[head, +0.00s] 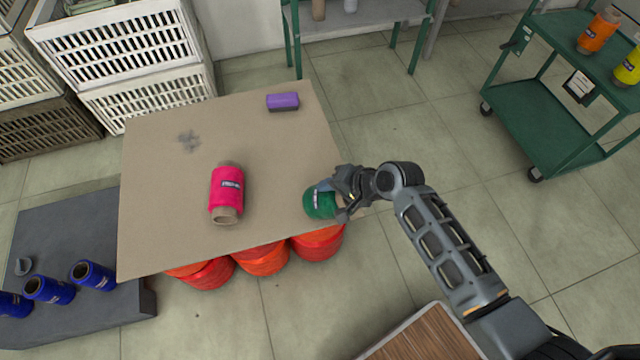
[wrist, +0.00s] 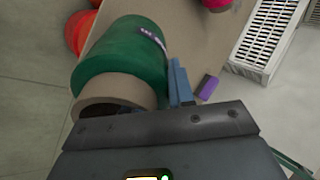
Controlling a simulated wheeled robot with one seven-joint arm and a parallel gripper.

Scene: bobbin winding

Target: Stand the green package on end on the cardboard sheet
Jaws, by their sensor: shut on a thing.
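The green package (head: 319,203) is a green-wound bobbin at the right edge of the cardboard sheet (head: 170,230). My gripper (head: 347,195) is shut on it from the right side. The package looks tilted or lying rather than upright. I cannot tell whether it touches the sheet.
A pink package (head: 227,192) lies on the sheet, and a purple block (head: 283,101) is at its far edge. Red-orange packages (head: 262,259) sit beneath the sheet. Blue bobbins (head: 93,275) are on a grey platform at left. A green cart (head: 530,110) stands at right.

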